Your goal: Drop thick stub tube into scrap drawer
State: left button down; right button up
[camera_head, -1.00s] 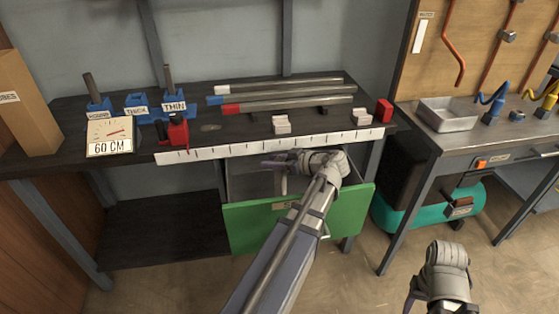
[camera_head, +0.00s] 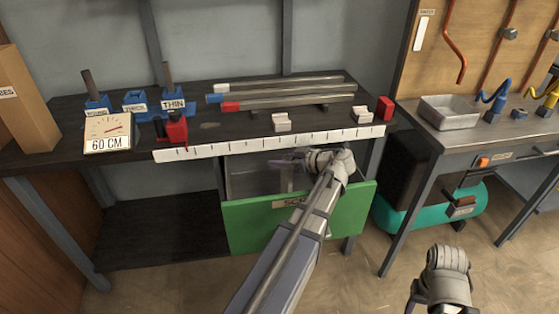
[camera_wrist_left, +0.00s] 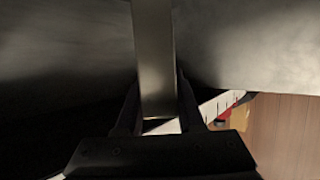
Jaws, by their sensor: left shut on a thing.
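The scrap drawer (camera_head: 250,222) has a green front and stands pulled out under the bench. My left gripper (camera_head: 290,163) is over or inside the open drawer, behind its front and under the bench's front edge. In the left wrist view its two dark fingers are shut on a grey metal tube (camera_wrist_left: 154,60), the thick stub tube. In the head view the tube (camera_head: 289,180) shows faintly at the gripper, hanging upright; whether its lower end touches the drawer floor is hidden. My right gripper is low at the right, with its fingers mostly out of frame.
A white ruler strip (camera_head: 260,144) runs along the bench's front edge, just above the drawer. Long tubes (camera_head: 290,102) lie on the bench, with a red clamp (camera_head: 175,130) and a 60 CM gauge (camera_head: 107,133) at left. A teal compressor (camera_head: 430,222) stands right of the drawer.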

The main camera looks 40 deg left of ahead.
pick_arm(q)
jog(key=shift+s, duration=0.1)
jog(key=c, duration=0.5)
grip_release()
jog(key=shift+f, duration=0.1)
jog(key=shift+d+r+p, duration=0.3)
jog(key=shift+r+p, duration=0.5)
jog(key=shift+p, duration=0.15)
jog(key=p+v, duration=0.2)
jog(key=v, duration=0.3)
jog(key=shift+d+r, duration=0.1)
jog(key=shift+d, duration=0.1)
jog(key=shift+w+d+r, duration=0.15)
jog(key=shift+w+d, duration=0.1)
jog(key=shift+d, duration=0.4)
